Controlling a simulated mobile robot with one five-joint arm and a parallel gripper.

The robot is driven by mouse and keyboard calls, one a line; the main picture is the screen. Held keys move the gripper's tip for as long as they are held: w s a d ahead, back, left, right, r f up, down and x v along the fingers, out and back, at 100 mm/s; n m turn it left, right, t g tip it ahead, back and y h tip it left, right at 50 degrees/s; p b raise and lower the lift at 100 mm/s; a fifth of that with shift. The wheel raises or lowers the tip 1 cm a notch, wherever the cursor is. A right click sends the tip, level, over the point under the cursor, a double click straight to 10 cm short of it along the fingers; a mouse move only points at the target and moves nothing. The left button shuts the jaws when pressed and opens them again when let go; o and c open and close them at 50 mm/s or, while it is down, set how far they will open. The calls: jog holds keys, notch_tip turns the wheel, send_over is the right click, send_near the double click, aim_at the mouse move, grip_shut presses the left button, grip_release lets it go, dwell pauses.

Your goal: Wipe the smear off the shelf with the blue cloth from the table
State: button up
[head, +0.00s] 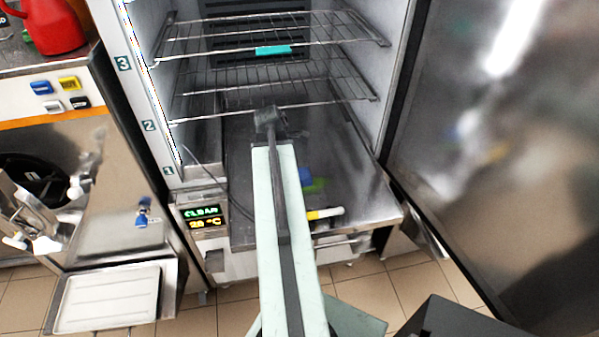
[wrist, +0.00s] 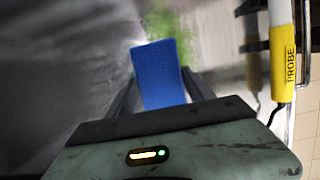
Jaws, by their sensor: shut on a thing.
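The blue cloth (wrist: 160,78) is between the two dark fingers of my gripper (wrist: 163,80), which is shut on it. In the head view a small part of the cloth (head: 305,174) shows just right of my arm, low in the open cabinet; my arm hides the gripper there. The bright green smear (wrist: 172,24) lies just past the cloth's far end in the wrist view, blurred. In the head view the smear (head: 316,185) is on the bottom steel shelf (head: 352,178), right beside the cloth. I cannot tell whether the cloth touches the shelf.
Wire racks (head: 245,78) hang above, one with a teal item (head: 273,50). A yellow probe (wrist: 282,60) with a cable is at the right, near the shelf's front edge. The open steel door (head: 490,140) bounds the right side; a machine (head: 110,180) stands left.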

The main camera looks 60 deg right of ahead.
aim_at(323, 177)
jog(key=shift+w+a, duration=0.35)
jog(key=shift+w, duration=0.05)
jog(key=shift+r, duration=0.1)
jog(key=shift+s+d+f, duration=0.2)
jog(key=shift+s+d, duration=0.85)
jog(key=shift+s, duration=0.25)
jog(key=shift+c, duration=0.7)
jog(key=shift+s+d, duration=1.1)
jog(key=shift+s, duration=0.25)
jog(key=shift+s+d, duration=1.05)
jog(key=shift+s, duration=0.25)
jog(key=shift+s+d, duration=0.1)
